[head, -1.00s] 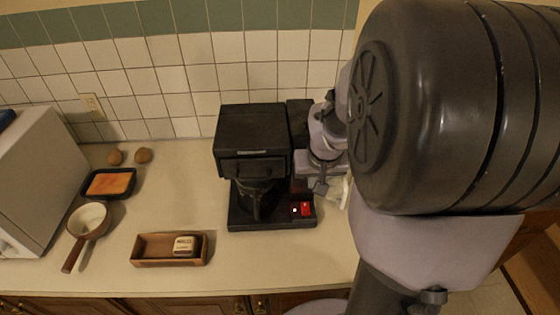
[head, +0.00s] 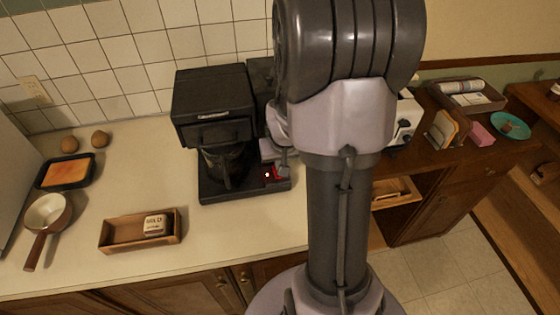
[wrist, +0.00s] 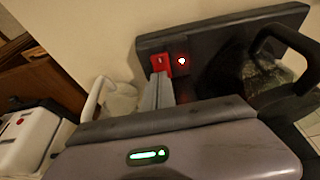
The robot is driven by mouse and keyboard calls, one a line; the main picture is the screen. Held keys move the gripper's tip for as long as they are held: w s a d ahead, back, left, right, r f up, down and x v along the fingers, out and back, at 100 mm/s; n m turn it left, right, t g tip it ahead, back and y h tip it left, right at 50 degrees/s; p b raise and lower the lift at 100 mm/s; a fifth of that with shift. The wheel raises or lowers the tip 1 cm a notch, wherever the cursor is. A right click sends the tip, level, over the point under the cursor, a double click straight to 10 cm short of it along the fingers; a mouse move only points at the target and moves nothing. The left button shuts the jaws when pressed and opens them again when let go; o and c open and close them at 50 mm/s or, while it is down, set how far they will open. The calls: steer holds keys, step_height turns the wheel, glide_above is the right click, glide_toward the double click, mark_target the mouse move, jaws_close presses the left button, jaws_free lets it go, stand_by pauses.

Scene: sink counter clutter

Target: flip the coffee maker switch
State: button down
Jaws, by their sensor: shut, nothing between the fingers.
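The black coffee maker (head: 212,100) stands on the counter against the tiled wall, with a dark glass pot (head: 228,168) in it. Its red switch (head: 279,173) is at the right of its base, beside a small lit red light (head: 267,175). In the wrist view the red switch (wrist: 161,62) and the glowing light (wrist: 182,61) show on the black base. My gripper (wrist: 158,78) is shut and empty, its fingertips right at the switch. I cannot tell whether they touch it. In the head view my gripper (head: 283,168) partly covers the switch.
A wooden tray with a small box (head: 140,246), a saucepan (head: 47,212) and a black dish (head: 66,187) sit left on the counter. A white appliance (head: 405,122) stands to the right, behind my arm. The counter before the coffee maker is clear.

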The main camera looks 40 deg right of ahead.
steer(key=shift+w+f+b, duration=0.1)
steer(key=shift+f+b, duration=0.3)
steer(key=shift+b, duration=0.1)
steer(key=shift+r, duration=0.15)
steer(key=shift+s+a, duration=0.1)
steer(key=shift+s, duration=0.15)
steer(key=shift+s+a+f, duration=0.1)
steer(key=shift+f, duration=0.15)
steer(key=shift+s+a, duration=0.3)
steer(key=shift+s, duration=0.2)
steer(key=shift+r, duration=0.15)
